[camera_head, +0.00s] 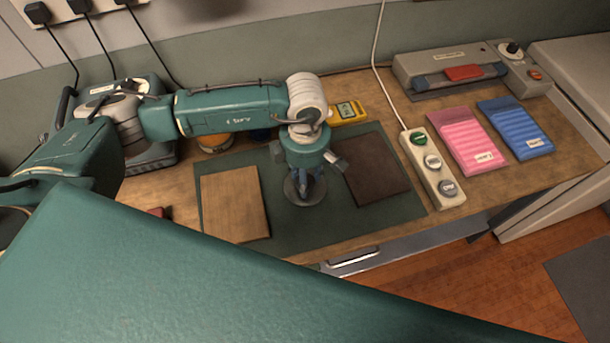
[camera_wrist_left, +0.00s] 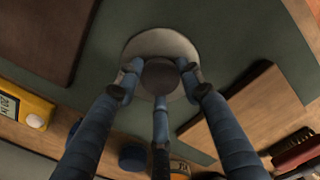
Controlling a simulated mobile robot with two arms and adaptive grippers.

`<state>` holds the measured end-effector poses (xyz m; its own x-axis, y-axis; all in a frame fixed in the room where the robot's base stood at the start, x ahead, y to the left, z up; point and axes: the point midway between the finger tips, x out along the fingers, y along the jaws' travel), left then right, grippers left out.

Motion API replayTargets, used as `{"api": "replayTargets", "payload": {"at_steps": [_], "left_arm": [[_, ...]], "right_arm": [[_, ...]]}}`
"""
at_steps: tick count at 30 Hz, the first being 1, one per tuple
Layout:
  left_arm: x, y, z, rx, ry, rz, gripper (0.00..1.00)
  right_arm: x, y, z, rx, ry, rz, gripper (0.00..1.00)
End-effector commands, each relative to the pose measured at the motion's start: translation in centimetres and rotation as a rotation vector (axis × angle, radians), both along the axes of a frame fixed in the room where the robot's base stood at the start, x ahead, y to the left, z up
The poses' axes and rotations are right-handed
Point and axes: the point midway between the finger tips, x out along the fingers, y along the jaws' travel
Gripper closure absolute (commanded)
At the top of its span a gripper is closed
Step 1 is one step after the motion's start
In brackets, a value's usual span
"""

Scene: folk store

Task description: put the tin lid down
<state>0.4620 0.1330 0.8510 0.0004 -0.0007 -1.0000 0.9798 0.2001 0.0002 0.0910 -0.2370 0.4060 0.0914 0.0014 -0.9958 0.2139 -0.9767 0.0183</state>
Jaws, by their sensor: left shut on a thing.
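The tin lid is a round grey disc (camera_head: 305,202) with a dark round knob (camera_wrist_left: 161,75) on top. My left gripper (camera_head: 304,185) points down over the lid, with its three blue fingers closed around the knob. In the left wrist view the lid's disc (camera_wrist_left: 158,44) shows behind the fingers. The lid is over the dark green mat (camera_head: 290,230), between the light wooden board and the dark brown board. I cannot tell whether it touches the mat or hangs just above it. My right gripper is not in view.
The light board (camera_head: 234,204) lies left of the lid, the dark board (camera_head: 377,176) right. A yellow meter (camera_head: 348,113) and an orange-rimmed round tin (camera_head: 214,143) are behind. A button strip (camera_head: 432,168), pink pouch (camera_head: 467,140) and blue pouch (camera_head: 515,128) lie right. Bare mat shows between the boards.

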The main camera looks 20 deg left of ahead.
Motion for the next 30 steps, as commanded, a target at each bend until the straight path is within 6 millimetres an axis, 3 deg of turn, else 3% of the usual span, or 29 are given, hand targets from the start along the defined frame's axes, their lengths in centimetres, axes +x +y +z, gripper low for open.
{"api": "replayTargets", "payload": {"at_steps": [6, 7, 9, 22, 30], "left_arm": [[0.0, 0.0, -0.5, 0.0, 0.0, 0.0, 0.88], [0.0, 0.0, -0.3, 0.001, 0.0, 0.001, 0.57], [0.0, 0.0, -0.3, 0.001, 0.0, 0.001, 0.44], [0.1, 0.0, 0.6, -0.001, -0.002, 0.0, 0.44], [0.2, 0.0, 6.0, -0.001, -0.005, -0.001, 0.44]], "right_arm": [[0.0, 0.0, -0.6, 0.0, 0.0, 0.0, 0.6], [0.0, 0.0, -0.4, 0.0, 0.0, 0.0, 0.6], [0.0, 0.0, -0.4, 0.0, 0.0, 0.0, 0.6], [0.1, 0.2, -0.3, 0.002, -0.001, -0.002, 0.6], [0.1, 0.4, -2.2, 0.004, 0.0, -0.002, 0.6]]}}
